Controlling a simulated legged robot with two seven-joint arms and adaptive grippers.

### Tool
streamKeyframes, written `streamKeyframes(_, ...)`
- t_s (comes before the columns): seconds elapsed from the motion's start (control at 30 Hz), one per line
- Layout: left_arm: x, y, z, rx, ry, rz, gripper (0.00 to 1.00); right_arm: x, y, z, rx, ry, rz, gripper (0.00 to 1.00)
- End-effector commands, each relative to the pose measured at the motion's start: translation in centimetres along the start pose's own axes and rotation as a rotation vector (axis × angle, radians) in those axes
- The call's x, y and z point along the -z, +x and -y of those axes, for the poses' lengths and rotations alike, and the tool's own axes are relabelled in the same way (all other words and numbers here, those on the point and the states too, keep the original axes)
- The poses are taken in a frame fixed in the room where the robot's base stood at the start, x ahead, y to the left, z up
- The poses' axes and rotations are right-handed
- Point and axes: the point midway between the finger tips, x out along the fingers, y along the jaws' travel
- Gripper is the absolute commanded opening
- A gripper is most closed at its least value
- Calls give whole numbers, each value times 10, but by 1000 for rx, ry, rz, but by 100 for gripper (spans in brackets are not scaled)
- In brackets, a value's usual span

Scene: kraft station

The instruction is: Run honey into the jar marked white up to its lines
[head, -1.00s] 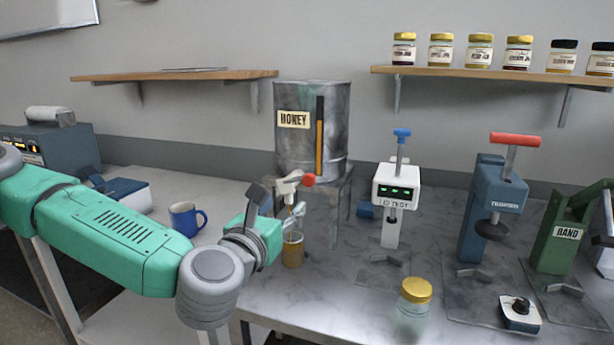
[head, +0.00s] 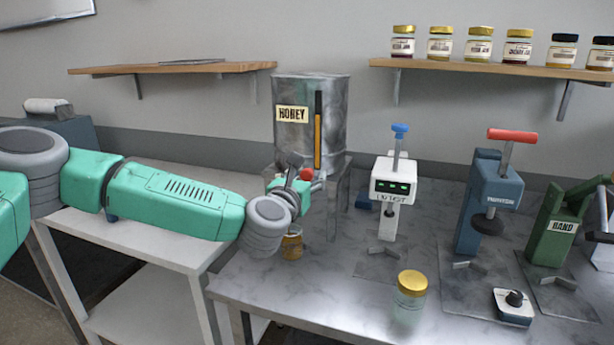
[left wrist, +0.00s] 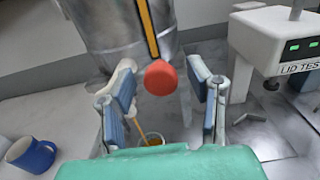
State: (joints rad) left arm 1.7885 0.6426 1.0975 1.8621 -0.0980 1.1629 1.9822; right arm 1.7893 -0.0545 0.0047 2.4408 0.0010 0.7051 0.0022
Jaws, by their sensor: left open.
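The honey tank (head: 335,130), a grey metal drum with a HONEY label and an amber level strip, stands on a metal stand. Its tap has a red knob (head: 306,174). In the left wrist view the red knob (left wrist: 160,78) shows between the fingers of my open left gripper (left wrist: 165,105); I cannot tell if they touch it. An amber stream runs down from the tap into a jar (left wrist: 152,139) below. In the head view that jar (head: 291,246) holds amber honey and is partly hidden by my left arm. Its marks are not readable. My right gripper is out of view.
A lidded glass jar (head: 410,297) with a gold cap stands at the front of the bench. The lid tester (head: 393,182), a blue press (head: 488,195) and a green band tool (head: 555,230) stand to the right. A blue mug (left wrist: 32,155) is at left.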

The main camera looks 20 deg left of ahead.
Motion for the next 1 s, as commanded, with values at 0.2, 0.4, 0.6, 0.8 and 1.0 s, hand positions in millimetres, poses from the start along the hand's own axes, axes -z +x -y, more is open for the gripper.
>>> streamKeyframes(0.2, 0, 0, 0, 0, 0, 0, 28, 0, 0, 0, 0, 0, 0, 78)
streamKeyframes(0.4, 0, 0, 0, 0, 0, 0, 0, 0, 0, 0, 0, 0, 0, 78)
streamKeyframes(0.6, 11, 0, 2, 0, 86, 2, 0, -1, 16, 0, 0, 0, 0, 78)
streamKeyframes(0.8, 28, 0, 5, 0, 287, 2, 0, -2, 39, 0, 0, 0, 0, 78)
streamKeyframes(1.0, 33, -1, 5, 0, 370, -1, 0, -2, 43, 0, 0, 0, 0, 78)
